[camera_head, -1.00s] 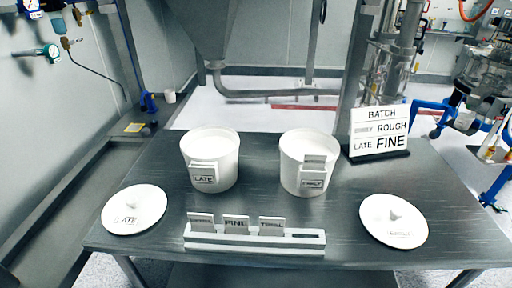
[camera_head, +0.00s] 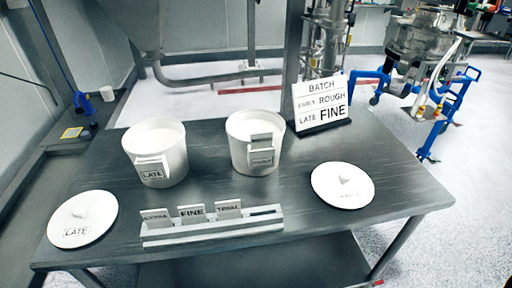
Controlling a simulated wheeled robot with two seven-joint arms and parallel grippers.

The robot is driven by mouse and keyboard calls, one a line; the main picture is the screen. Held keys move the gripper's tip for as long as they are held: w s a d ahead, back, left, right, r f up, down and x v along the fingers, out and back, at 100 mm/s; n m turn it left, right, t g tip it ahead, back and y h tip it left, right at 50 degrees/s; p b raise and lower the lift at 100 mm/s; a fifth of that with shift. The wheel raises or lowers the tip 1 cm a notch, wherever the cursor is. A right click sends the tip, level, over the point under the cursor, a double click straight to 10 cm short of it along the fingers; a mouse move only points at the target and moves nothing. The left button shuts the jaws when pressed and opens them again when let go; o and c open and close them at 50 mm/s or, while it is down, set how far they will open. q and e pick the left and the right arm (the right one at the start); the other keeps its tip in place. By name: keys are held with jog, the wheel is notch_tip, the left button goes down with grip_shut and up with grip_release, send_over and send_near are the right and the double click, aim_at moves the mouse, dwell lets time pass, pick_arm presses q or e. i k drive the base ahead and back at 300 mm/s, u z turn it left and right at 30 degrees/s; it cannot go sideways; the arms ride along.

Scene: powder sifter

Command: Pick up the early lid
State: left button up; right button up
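The early lid (camera_head: 342,186) is a white round disc with a central knob and a label too small to read clearly. It lies flat on the right part of the dark metal table (camera_head: 300,222). The other white lid (camera_head: 82,219), labelled LATE, lies at the table's left end. A white tub (camera_head: 156,153) labelled LATE stands at the back left. A second white tub (camera_head: 254,142), with a blurred label and a card on its front, stands to its right. Neither of my grippers shows in this view.
A card rack (camera_head: 212,229) at the front edge holds several cards, one reading FINE. A BATCH sign (camera_head: 320,103) stands at the back, listing ROUGH and LATE FINE. Blue-framed equipment (camera_head: 425,95) stands beyond the table at right.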

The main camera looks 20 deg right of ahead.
aim_at(342, 185)
jog(key=z, duration=1)
jog(key=k, duration=0.45)
jog(key=z, duration=0.5)
jog(key=i, duration=0.5)
jog(key=u, duration=0.05)
